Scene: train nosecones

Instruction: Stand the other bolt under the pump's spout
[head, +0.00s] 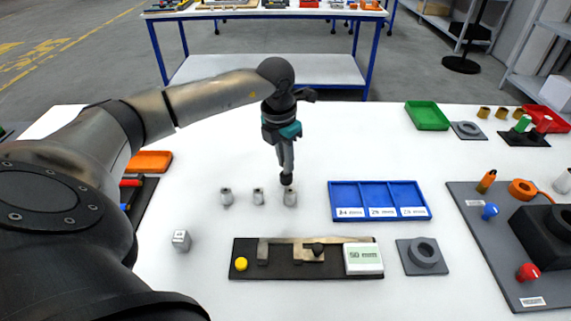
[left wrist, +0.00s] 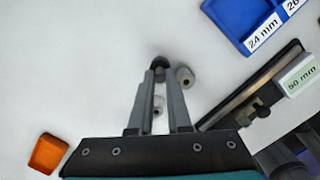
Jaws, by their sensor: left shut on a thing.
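My left gripper (head: 286,172) points down over the table, its fingers close together. In the left wrist view the fingertips (left wrist: 160,72) are shut on a small dark round piece (left wrist: 160,62). That dark piece (head: 286,180) also shows in the head view, just above the rightmost of three small grey metal cylinders (head: 290,199). The middle cylinder (head: 258,197) and left cylinder (head: 226,198) stand upright beside it. I cannot tell which piece is the task's bolt. A panel (head: 473,222) with a black block (head: 545,235) stands at right; the pump's spout is not clearly identifiable. My right gripper is not in view.
A blue three-part tray (head: 332,202) lies right of the cylinders. A black gauge plate (head: 247,247) with a 50 mm display (head: 363,258) lies in front. A grey ring fixture (head: 424,253) is beside it. A small metal cube (head: 181,240) stands left. White table surrounds the cylinders.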

